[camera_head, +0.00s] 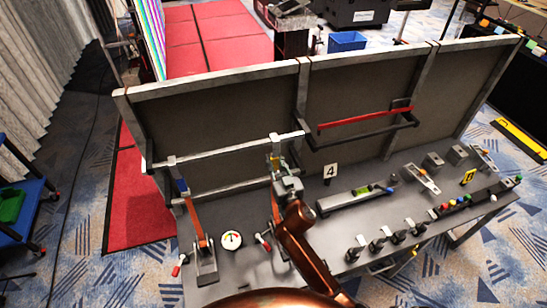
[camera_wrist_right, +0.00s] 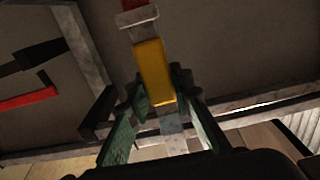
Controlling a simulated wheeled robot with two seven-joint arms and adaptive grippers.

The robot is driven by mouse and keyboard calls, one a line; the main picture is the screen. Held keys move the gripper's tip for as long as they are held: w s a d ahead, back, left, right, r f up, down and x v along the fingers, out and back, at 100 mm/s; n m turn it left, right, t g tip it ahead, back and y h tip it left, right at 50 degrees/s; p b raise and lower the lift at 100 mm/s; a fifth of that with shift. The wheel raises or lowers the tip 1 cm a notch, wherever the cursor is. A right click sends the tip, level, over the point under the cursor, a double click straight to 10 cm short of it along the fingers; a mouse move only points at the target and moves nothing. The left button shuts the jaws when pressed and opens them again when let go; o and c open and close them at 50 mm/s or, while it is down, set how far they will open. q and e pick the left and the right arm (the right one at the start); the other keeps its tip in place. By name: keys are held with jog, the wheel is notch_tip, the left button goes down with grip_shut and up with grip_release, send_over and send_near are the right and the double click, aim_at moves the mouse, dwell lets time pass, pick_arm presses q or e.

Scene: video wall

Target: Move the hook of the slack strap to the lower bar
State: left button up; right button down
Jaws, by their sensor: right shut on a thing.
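My right gripper (camera_head: 284,172) is shut on the yellow sleeve (camera_head: 275,161) below a grey strap hook (camera_head: 274,141). In the right wrist view the gripper (camera_wrist_right: 155,85) has its fingers on both sides of the yellow sleeve (camera_wrist_right: 151,65). The hook's top is at the upper bar (camera_head: 225,150); I cannot tell whether it still bears on it. The lower bar (camera_head: 230,185) runs below, its right part hidden by my gripper. My arm hides most of this strap. A second strap (camera_head: 196,225) with a blue sleeve (camera_head: 182,186) runs from the upper bar to a ratchet. My left gripper is out of view.
A round gauge (camera_head: 231,240) sits on the bench between the straps.

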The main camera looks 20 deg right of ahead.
aim_at(276, 162)
jog(key=shift+s+r+p, duration=0.1)
jog(key=shift+s+p, duration=0.35)
jog(key=shift+s, duration=1.75)
